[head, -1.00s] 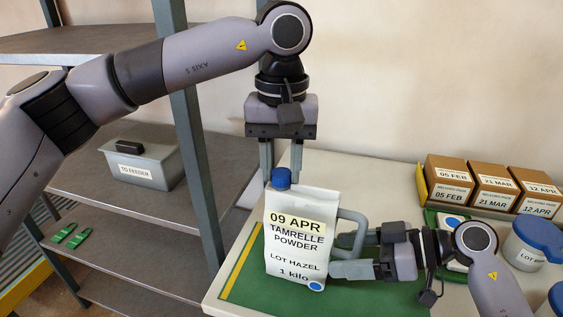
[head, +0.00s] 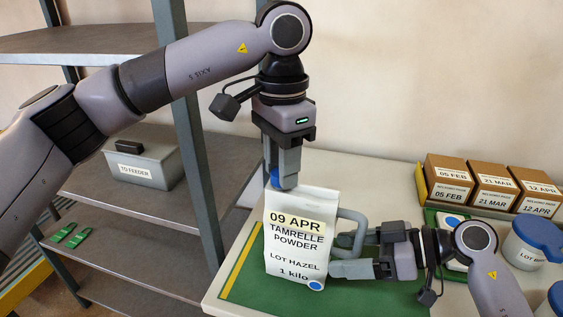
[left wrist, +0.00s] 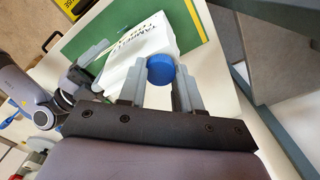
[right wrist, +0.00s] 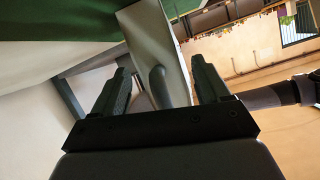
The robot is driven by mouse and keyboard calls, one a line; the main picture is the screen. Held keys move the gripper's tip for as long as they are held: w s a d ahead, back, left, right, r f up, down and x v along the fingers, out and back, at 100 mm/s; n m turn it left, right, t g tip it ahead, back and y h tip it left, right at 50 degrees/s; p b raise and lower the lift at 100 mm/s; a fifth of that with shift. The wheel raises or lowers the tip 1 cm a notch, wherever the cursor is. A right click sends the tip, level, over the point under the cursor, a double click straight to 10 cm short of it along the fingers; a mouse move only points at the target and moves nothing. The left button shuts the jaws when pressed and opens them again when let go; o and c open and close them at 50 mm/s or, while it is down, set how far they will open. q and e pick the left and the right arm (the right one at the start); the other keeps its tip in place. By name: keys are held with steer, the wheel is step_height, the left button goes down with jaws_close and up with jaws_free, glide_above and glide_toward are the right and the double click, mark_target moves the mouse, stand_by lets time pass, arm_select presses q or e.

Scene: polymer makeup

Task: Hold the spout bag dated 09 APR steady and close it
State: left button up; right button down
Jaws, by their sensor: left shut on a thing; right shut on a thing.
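The white spout bag (head: 297,235), labelled 09 APR, stands upright on the green mat (head: 365,290). Its blue cap (head: 275,178) is on the spout at the top left corner. My left gripper (head: 283,180) points down from above and is shut on the cap, which shows between its fingers in the left wrist view (left wrist: 160,70). My right gripper (head: 338,254) comes from the right and is shut on the bag at its grey handle side. The handle (right wrist: 157,80) shows between the fingers in the right wrist view. The cap's far side is hidden.
Several brown boxes (head: 490,187) with date labels stand in a tray at the back right. White tubs with blue lids (head: 540,232) stand at the right edge. A shelf rack (head: 125,205) with a grey bin (head: 140,165) is at the left.

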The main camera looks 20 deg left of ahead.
arm_select(q)
steer(key=o, duration=1)
steer(key=shift+r, duration=2.3)
steer(key=shift+c, duration=0.4)
